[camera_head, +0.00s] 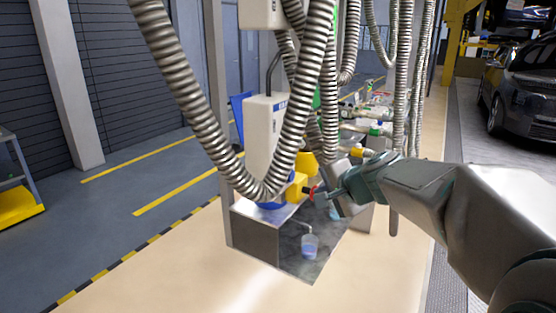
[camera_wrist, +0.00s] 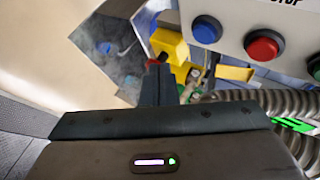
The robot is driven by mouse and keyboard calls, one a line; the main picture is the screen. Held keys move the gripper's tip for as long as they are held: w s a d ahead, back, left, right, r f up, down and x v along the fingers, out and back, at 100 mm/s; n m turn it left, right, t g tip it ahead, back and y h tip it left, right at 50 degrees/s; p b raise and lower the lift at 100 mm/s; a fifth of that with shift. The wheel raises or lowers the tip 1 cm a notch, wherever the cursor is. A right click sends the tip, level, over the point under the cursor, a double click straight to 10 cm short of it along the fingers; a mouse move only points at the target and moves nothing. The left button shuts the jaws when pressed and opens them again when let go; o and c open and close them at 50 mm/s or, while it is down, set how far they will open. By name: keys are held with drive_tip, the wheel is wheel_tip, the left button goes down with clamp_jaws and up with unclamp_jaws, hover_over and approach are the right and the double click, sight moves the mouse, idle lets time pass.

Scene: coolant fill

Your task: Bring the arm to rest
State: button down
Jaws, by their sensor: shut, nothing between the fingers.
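My gripper (camera_head: 322,198) is shut and empty, beside a yellow fitting with a red part (camera_head: 299,187) on the white dispenser (camera_head: 263,135). In the head view I cannot tell whether it touches the fitting. My arm reaches in from the right edge of the head view. In the wrist view my shut fingers (camera_wrist: 158,72) point toward the yellow fitting (camera_wrist: 169,45).
Ribbed metal hoses (camera_head: 182,75) hang around the dispenser, close to my arm. A control box with a red button (camera_wrist: 262,47) and a blue button (camera_wrist: 205,29) is close in the wrist view. Several bottles stand behind. Open floor lies at left; a dark car (camera_head: 520,88) is far right.

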drive_tip(key=s+f+n+g+h, duration=0.2)
drive_tip(key=s+f+n, duration=0.3)
drive_tip(key=s, duration=0.7)
drive_tip(key=s+f+n+g+h, duration=0.2)
drive_tip(key=s+f+n+g, duration=0.3)
drive_tip(key=s, duration=0.7)
wheel_tip(320, 180, down, 2)
drive_tip(key=shift+s+f+n, duration=0.2)
drive_tip(key=shift+s+n, duration=0.15)
drive_tip(key=shift+n, duration=0.45)
